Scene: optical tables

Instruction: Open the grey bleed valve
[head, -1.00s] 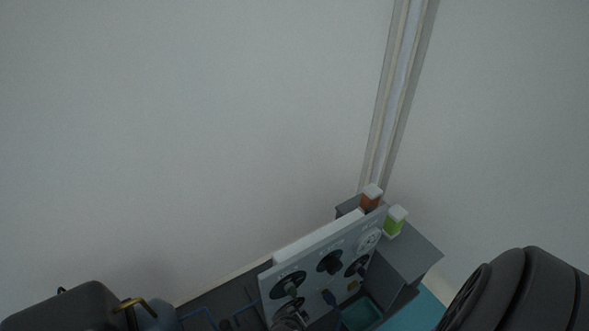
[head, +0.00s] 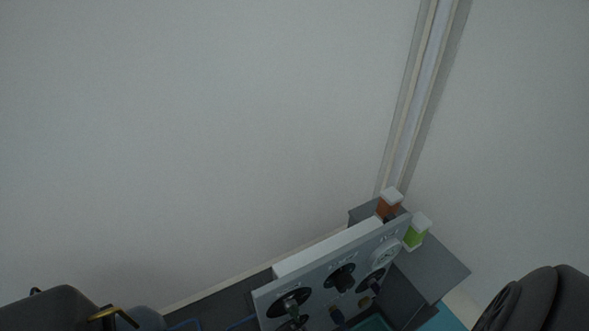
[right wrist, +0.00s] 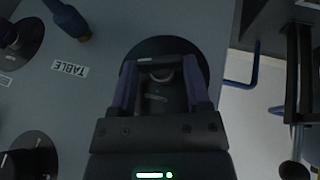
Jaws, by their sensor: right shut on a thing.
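In the right wrist view my right gripper (right wrist: 162,78) has its two fingers on either side of a dark grey valve handle (right wrist: 160,98). The handle sits in front of a round black dial plate (right wrist: 200,62) on the grey panel. The gripper is shut on the handle. Its label is not visible. In the head view the panel (head: 318,278) stands tilted at the bottom; the lower left dial (head: 295,325) is partly cut off by the frame edge. My left gripper is not in view.
Other black knobs (head: 342,276) and (head: 291,303) and a gauge (head: 386,254) are on the panel. Orange (head: 389,207) and green (head: 415,236) containers stand behind the panel.

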